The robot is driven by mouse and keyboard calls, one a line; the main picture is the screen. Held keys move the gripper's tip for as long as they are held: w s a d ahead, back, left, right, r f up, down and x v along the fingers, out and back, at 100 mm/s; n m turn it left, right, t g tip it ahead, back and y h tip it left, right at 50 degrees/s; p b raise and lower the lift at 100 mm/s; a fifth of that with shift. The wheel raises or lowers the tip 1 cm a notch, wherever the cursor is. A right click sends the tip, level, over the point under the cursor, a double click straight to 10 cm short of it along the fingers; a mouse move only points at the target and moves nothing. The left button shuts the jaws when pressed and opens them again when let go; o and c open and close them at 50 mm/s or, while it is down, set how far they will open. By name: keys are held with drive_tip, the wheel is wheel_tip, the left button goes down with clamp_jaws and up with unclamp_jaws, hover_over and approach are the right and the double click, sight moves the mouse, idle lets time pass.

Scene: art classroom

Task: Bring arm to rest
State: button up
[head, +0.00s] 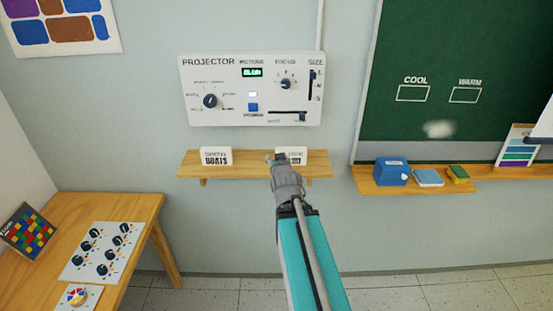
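My arm (312,262) is teal and grey and reaches up from the bottom of the head view. My gripper (277,160) is at its far end, in front of the wooden shelf (250,171) under the projector panel. It overlaps the left edge of a white sign block (293,156) on that shelf. I cannot tell whether it touches the block or the shelf. The fingertips are small and partly hidden by the gripper's own body, so their opening is unclear.
The projector panel (225,75) with knobs and sliders hangs above the shelf. Another sign block (216,156) stands left. A wooden table (140,205) is at lower left. A chalkboard (465,50) is at right, its ledge (405,187) holding a blue box (391,171). Floor shows below.

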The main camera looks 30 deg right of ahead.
drive_tip(key=shift+a+f, duration=0.1)
idle(0.6)
drive_tip(key=s+a+f+n+g+y, duration=0.1)
drive_tip(key=s+a+f+g+y, duration=0.2)
drive_tip(key=a, duration=0.4)
drive_tip(key=s+a+f+n+g+y, duration=0.1)
drive_tip(key=a+f+g, duration=0.2)
drive_tip(key=a+f, duration=0.25)
drive_tip(key=s+a+f+n+g+y, duration=0.1)
drive_tip(key=s+a+f+g+y, duration=0.2)
drive_tip(key=a, duration=0.4)
drive_tip(key=s+a+f+n+g, duration=0.2)
drive_tip(key=s+a+g, duration=0.2)
drive_tip(key=a, duration=0.3)
drive_tip(key=shift+s+f+g+h, duration=0.2)
drive_tip(key=shift+s+g+h, duration=0.15)
drive_tip(key=shift+s, duration=0.45)
